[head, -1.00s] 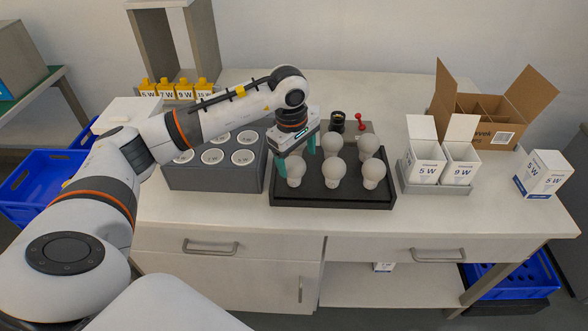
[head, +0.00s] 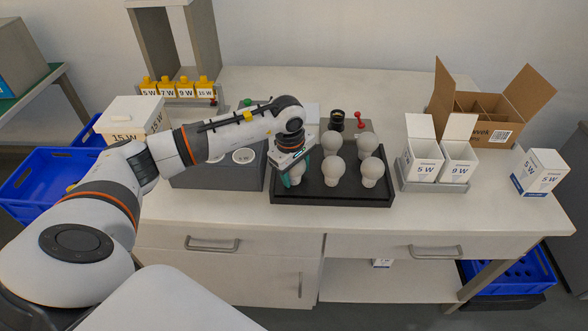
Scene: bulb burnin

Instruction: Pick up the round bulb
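Several white bulbs stand cap-down in a black tray (head: 335,199) on the bench. One bulb (head: 299,174) at the tray's front left is partly hidden by my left gripper (head: 295,173). Its teal fingers reach down beside this bulb; one shows at its left and the other is mostly hidden, so I cannot tell whether they grip it. Other bulbs show clear of the gripper: front middle (head: 334,171), front right (head: 372,171), back middle (head: 332,143) and back right (head: 367,145). My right gripper is not in view.
A grey block with round sockets (head: 215,177) stands left of the tray, partly under my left arm. Open 5 W and 9 W boxes (head: 441,163) stand right of it. A black socket (head: 337,119) and a red-knobbed part (head: 360,120) stand behind. A divided carton (head: 490,104) is farther right.

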